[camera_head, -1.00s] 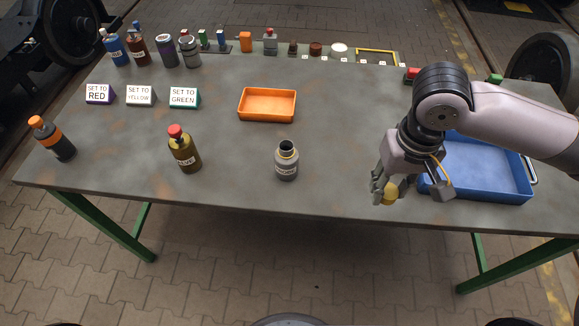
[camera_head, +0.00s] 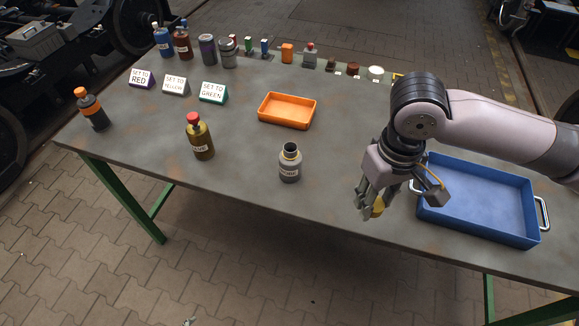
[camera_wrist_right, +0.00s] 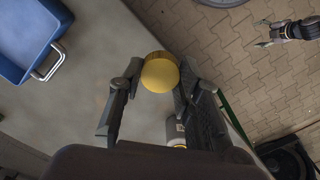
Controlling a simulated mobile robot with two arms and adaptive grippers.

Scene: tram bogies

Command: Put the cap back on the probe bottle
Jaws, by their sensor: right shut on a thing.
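The probe bottle (camera_head: 290,168) is small and grey with a dark open neck. It stands upright near the front edge of the table, left of my right gripper (camera_head: 371,207). My right gripper is shut on a round yellow cap (camera_head: 377,206) and holds it near the table's front edge, apart from the bottle. In the right wrist view the cap (camera_wrist_right: 160,73) sits between the fingertips. Part of the bottle (camera_wrist_right: 175,130) shows there behind a finger. My left gripper (camera_wrist_right: 262,32) shows at the upper right of that view, its fingers apart and empty, over the floor.
A blue tray (camera_head: 432,222) with metal handles lies right of my right gripper. An orange tray (camera_head: 287,119) is behind the bottle. A red-capped olive bottle (camera_head: 201,142) and an orange-capped bottle (camera_head: 93,112) stand left. Signs (camera_head: 175,85) and several items line the back.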

